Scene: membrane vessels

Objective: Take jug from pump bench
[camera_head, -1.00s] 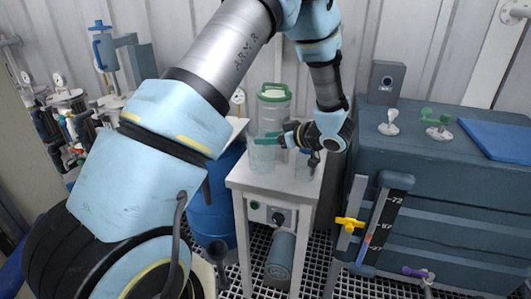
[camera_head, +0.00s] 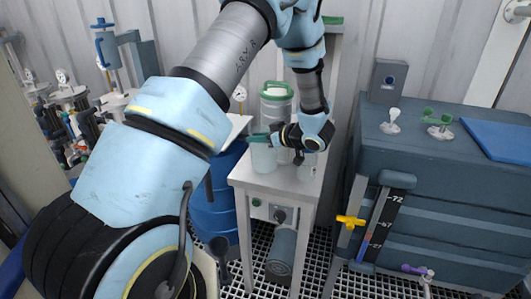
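The pump bench (camera_head: 245,180) is a narrow white stand in the middle of the head view. A clear jug (camera_head: 263,158) stands upright at the left of its top. My gripper (camera_head: 264,138) points left over the bench at the height of the jug's rim. A green part shows at its tip; I cannot tell whether this belongs to the jug or the gripper. The fingers are small and partly hidden, so their opening and any contact with the jug are unclear.
A tall clear cylinder with a green lid (camera_head: 276,92) stands behind my gripper. A blue barrel (camera_head: 216,200) is left of the bench, and a dark blue tank (camera_head: 450,170) is to the right.

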